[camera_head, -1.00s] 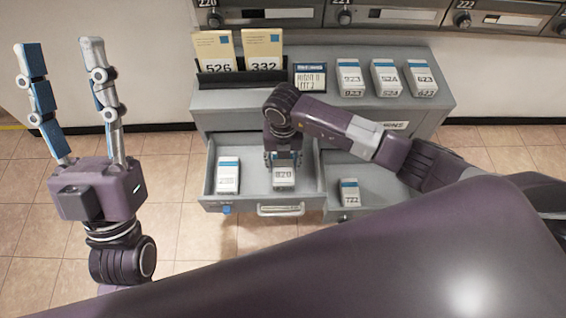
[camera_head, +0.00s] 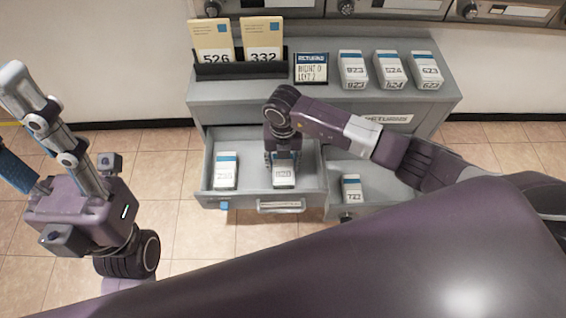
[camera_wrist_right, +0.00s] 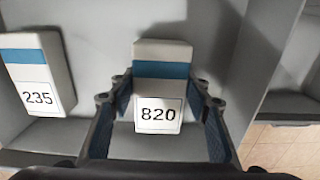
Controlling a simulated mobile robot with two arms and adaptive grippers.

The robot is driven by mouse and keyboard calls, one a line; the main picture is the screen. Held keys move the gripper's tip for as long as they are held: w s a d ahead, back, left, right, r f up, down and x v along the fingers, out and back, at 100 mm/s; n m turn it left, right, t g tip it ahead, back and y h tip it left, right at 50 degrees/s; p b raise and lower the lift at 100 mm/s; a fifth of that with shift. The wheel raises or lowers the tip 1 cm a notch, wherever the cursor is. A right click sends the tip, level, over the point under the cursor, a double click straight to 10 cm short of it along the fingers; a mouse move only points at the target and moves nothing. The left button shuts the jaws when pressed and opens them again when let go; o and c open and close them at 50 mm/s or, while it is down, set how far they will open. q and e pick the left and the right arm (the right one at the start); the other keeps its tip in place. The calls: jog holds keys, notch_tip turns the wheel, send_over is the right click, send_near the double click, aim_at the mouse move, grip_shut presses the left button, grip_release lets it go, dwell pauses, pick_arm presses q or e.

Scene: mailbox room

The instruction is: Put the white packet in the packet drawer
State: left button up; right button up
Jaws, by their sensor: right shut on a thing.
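A white packet (camera_head: 284,179) with a blue band, marked 820, is between the fingers of my right gripper (camera_head: 283,160), inside the open left drawer (camera_head: 253,192). The right wrist view shows the packet (camera_wrist_right: 161,76) with a finger on each side, the gripper shut on it. I cannot tell whether the packet rests on the drawer floor. Another white packet (camera_head: 226,171), marked 235, stands to its left in the same drawer. My left gripper (camera_head: 15,118) is open and empty at the left, away from the cabinet, one finger partly cut off by the picture edge.
A second open drawer (camera_head: 335,209) at the right holds a small packet (camera_head: 351,188) marked 722. On the grey cabinet top (camera_head: 320,100) are three white packets, a dark sign (camera_head: 311,68) and a black holder (camera_head: 240,69) with envelopes 526 and 332. Mailboxes line the wall behind.

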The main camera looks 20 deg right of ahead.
jog(key=o, duration=1.3)
jog(key=shift+o, duration=0.2)
notch_tip(320, 180, up, 12)
